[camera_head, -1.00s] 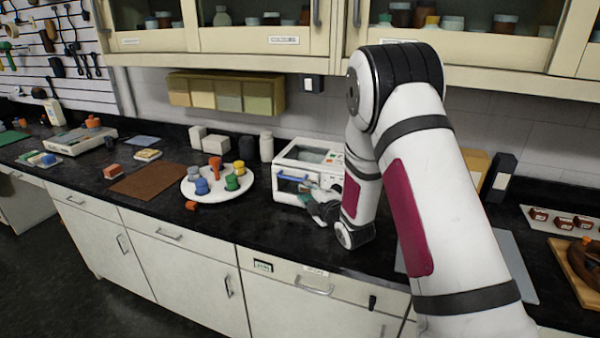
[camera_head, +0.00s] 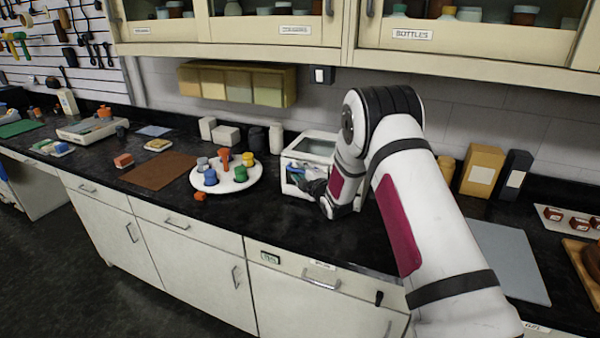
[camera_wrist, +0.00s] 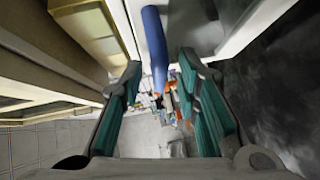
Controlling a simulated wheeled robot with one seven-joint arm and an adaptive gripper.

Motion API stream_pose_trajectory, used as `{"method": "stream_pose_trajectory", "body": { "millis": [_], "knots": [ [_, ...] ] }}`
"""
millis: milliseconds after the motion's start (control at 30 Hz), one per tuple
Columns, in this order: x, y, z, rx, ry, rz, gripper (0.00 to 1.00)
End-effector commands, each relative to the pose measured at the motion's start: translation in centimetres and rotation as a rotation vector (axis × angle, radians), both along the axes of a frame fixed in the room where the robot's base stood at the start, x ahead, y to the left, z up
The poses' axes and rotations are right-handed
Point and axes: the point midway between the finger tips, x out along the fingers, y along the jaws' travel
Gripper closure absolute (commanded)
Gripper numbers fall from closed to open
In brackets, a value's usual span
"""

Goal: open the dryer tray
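The dryer (camera_head: 312,148) is a white box with a dark window on top, standing at the back of the black counter. Its blue handle (camera_head: 296,171) shows on the front, partly hidden by my gripper. My gripper (camera_head: 304,184) is at the dryer's front, low beside the handle. In the wrist view the blue bar of the handle (camera_wrist: 154,42) runs between the tips of my gripper (camera_wrist: 160,64). The teal-padded fingers stand apart, one each side of the bar, with no clear contact. The dryer's right front is hidden behind my arm.
A round white tray (camera_head: 226,188) with coloured pieces stands left of the dryer. A dark bottle (camera_head: 276,138) and white boxes (camera_head: 226,135) are behind it. Wall cabinets (camera_head: 240,35) hang above. A grey mat (camera_head: 508,262) lies right of my arm.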

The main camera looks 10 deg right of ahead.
Motion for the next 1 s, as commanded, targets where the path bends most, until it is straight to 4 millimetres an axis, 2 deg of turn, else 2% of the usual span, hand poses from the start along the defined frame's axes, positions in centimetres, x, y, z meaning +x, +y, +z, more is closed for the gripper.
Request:
{"method": "stream_pose_trajectory", "body": {
  "millis": [133, 433, 567, 1000],
  "knots": [
    [0.86, 0.1, -0.16, 0.0, 0.0, -0.001, 0.7],
    [0.99, 0.13, -0.17, 0.0, 0.001, -0.001, 0.7],
    [0.98, 0.13, -0.17, 0.0, 0.0, -0.001, 1.0],
    [0.56, 0.49, -0.13, 0.001, 0.001, 0.001, 1.0]
  ]
}}
